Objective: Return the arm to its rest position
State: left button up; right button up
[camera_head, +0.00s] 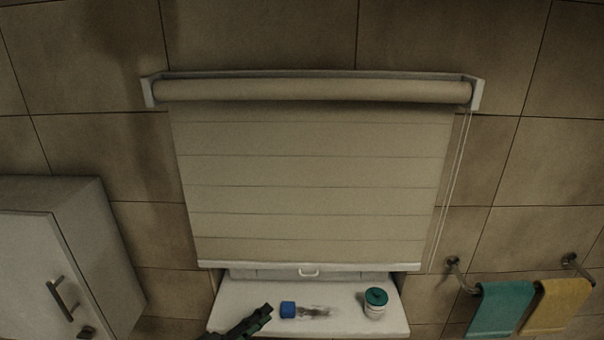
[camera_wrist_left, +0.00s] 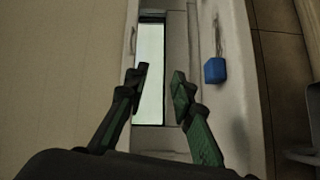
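My left gripper (camera_head: 258,318) comes in at the bottom of the head view, over the left part of the white sill (camera_head: 345,291). In the left wrist view its two green-and-black fingers (camera_wrist_left: 161,75) stand apart with nothing between them. A clear bottle (camera_head: 314,311) with a blue cap lies on the sill just right of the gripper, apart from it. The bottle's blue cap (camera_wrist_left: 215,70) shows to the right of the fingers in the left wrist view. My right gripper is not in view.
A white jar with a teal lid (camera_head: 375,301) stands on the sill's right part. A beige roller blind (camera_head: 315,185) hangs above it. A white cabinet (camera_head: 40,255) is at left. Teal (camera_head: 500,307) and yellow (camera_head: 561,305) towels hang at right.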

pick_arm(q)
jog(key=s+a+f+m+g+y, duration=0.1)
jog(key=s+a+f+y, duration=0.2)
jog(key=f, duration=0.4)
jog(key=s+a+f+m+g+y, duration=0.1)
jog(key=s+a+f+y, duration=0.1)
jog(key=a+f, duration=0.4)
jog(key=s+a+f+m+g+y, duration=0.1)
jog(key=s+a+f+y, duration=0.15)
jog(key=f, duration=0.45)
jog(key=s+a+f+m+g+y, duration=0.25)
jog(key=s+a+f, duration=0.4)
jog(key=s, duration=0.35)
jog(key=s+a+f+m+g+y, duration=0.2)
jog(key=s+a+f+g, duration=0.2)
jog(key=s+a+f, duration=0.5)
jog(key=s+d+f+g+b, duration=0.1)
jog(key=s+d+f+b, duration=0.1)
jog(key=f, duration=1.6)
jog(key=s+d+f+g+b, duration=0.1)
jog(key=s+d+f+b, duration=0.15)
jog(key=f, duration=1.45)
jog(key=s+f+m+b, duration=0.1)
jog(key=s+f+b, duration=0.3)
jog(key=s+f, duration=1.5)
jog(key=shift+f+g, duration=0.45)
jog(key=shift+f, duration=0.3)
